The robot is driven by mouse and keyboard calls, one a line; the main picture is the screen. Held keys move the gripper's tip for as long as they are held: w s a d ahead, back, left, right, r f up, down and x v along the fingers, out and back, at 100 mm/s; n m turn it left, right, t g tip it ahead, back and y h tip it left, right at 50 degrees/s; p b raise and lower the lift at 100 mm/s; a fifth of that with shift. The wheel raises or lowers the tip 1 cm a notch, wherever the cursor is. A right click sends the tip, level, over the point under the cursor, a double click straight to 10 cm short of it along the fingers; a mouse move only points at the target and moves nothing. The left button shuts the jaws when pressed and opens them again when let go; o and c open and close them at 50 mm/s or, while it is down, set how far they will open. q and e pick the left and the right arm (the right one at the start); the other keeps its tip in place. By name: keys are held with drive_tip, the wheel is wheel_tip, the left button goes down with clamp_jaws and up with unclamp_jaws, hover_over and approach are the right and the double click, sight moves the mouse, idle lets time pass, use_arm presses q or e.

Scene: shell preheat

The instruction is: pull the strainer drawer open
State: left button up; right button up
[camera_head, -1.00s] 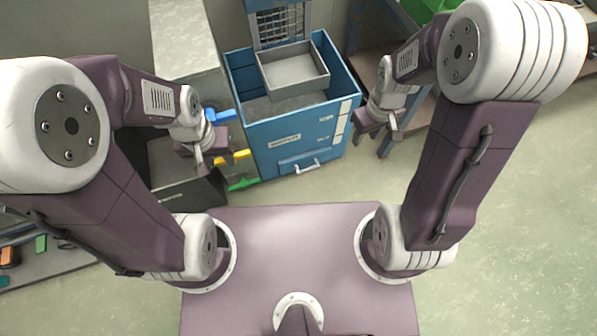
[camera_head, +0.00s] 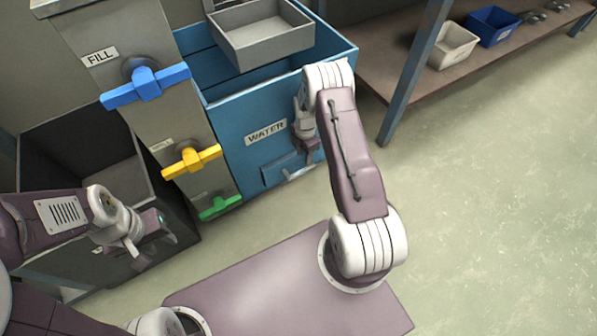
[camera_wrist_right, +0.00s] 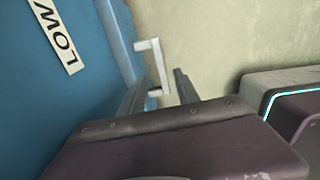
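The strainer drawer looks to be the small blue panel (camera_head: 280,172) low on the front of the blue water tank. Its pale bar handle (camera_head: 298,175) shows at the panel's lower edge and also in the right wrist view (camera_wrist_right: 153,66). My right gripper (camera_head: 309,152) points down just above the handle, close to the tank front. In the right wrist view its fingers (camera_wrist_right: 160,88) are apart, with the handle ahead of and partly between them; I see no grip on it. My left gripper (camera_head: 154,250) is open and empty at the left, away from the drawer.
The tank (camera_head: 230,130) bears a WATER label and a grey tray (camera_head: 262,35) on top. Blue (camera_head: 146,86), yellow (camera_head: 191,159) and green (camera_head: 220,207) valve handles stick out to its left. A dark basin (camera_head: 70,150) is further left. Floor to the right is clear.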

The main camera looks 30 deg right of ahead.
sight(304, 170)
wheel_tip(304, 170, down, 9)
drive_tip(key=b, duration=0.7)
drive_tip(key=shift+f, duration=0.1)
clamp_jaws()
idle(0.9)
